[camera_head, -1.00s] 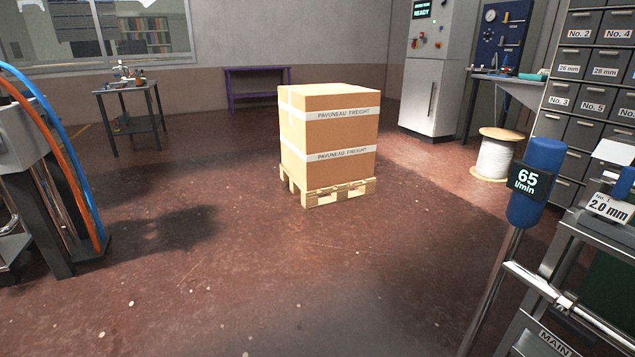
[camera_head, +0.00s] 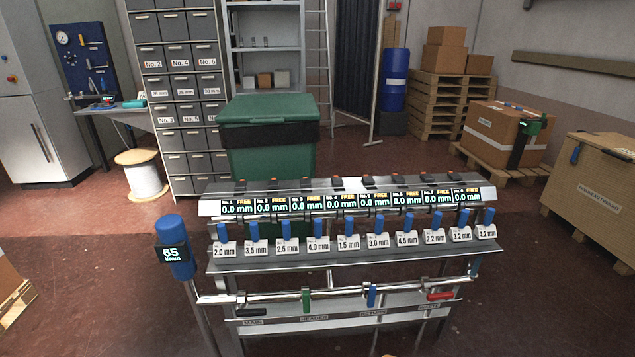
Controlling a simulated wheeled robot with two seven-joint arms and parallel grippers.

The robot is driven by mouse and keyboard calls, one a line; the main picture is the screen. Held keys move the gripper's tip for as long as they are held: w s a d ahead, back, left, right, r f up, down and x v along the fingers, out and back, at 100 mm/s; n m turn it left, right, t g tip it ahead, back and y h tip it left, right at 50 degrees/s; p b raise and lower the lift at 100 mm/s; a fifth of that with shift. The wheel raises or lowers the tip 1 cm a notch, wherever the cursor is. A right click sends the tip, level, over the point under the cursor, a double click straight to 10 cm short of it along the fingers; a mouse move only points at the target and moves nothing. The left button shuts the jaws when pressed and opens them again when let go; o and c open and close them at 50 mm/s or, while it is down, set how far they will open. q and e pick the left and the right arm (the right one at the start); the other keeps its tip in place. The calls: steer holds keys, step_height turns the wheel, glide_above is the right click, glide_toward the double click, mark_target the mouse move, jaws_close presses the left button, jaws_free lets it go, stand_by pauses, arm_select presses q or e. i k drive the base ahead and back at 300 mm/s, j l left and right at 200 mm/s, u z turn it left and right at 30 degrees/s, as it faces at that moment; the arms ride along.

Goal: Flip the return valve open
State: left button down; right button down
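A pipe (camera_head: 330,293) runs along the lower front of a metal bench and carries coloured valve handles. A blue handle (camera_head: 371,296) stands upright on the pipe, above a label (camera_head: 372,313) that seems to read RETURN. To its left, a green handle (camera_head: 305,300) is also upright, over a HEADER label. A black handle (camera_head: 252,311) lies along the pipe at the left, above a MAIN label (camera_head: 254,322). A red handle (camera_head: 440,296) lies along the pipe at the right; its label is too small to read surely. Neither of my grippers is in view.
The bench (camera_head: 350,258) bears a row of displays and blue-topped stations. A blue flow meter (camera_head: 175,248) reading 65 l/min stands at its left end. A green bin (camera_head: 268,150) is behind. Cartons on pallets stand right. Bare floor shows left of the bench.

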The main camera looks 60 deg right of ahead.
mark_target(371, 298)
steer(key=z, duration=3.15)
